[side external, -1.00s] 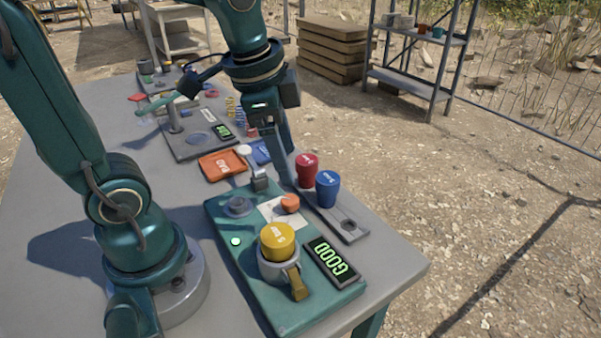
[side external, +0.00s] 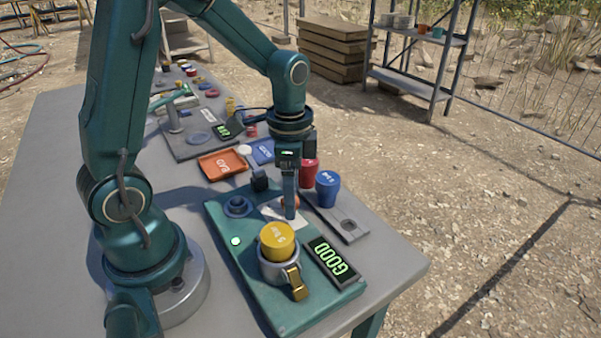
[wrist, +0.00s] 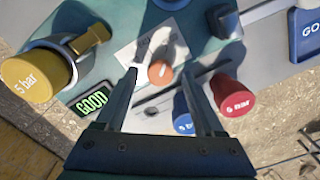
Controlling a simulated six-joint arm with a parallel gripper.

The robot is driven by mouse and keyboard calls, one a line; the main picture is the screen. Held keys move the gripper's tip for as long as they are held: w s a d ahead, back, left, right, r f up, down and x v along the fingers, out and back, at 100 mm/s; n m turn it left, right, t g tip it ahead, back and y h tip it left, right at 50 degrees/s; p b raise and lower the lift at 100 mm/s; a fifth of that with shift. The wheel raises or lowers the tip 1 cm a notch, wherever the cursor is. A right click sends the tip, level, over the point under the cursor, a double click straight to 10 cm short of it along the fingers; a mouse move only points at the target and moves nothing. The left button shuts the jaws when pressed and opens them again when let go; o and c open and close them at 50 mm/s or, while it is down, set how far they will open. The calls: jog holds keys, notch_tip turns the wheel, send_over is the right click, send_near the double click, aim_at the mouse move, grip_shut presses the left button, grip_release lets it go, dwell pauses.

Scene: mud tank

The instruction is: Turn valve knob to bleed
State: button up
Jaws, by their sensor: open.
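The orange valve knob (side external: 288,201) sits on a white marked label on the teal panel (side external: 225,215). In the side view my gripper (side external: 290,215) partly covers the knob. In the wrist view the knob (wrist: 160,72) shows between the tips of my open gripper (wrist: 161,75), and no grip on it shows. The label's lettering is too small to read. A yellow cap marked 5 bar (side external: 277,240) sits in a grey holder with a brass lever (side external: 297,283) on the same panel. A display (side external: 331,261) reads GOOD in green.
A red cap (side external: 309,172) and a blue cap (side external: 328,190) stand close to my gripper on a grey rack (side external: 349,230) with an empty hole. An orange BAD tray (side external: 212,175) and a blue tray (side external: 262,154) lie behind. The table's left side is clear.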

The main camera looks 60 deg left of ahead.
jog(key=shift+f, duration=0.1)
grip_shut()
jog(key=shift+n, duration=0.3)
jog(key=n, duration=0.4)
jog(key=shift+n, duration=0.3)
jog(key=n, duration=0.4)
jog(key=shift+a+n, duration=0.15)
jog(key=shift+n, duration=0.15)
jog(key=n, duration=1)
jog(key=shift+a, duration=0.1)
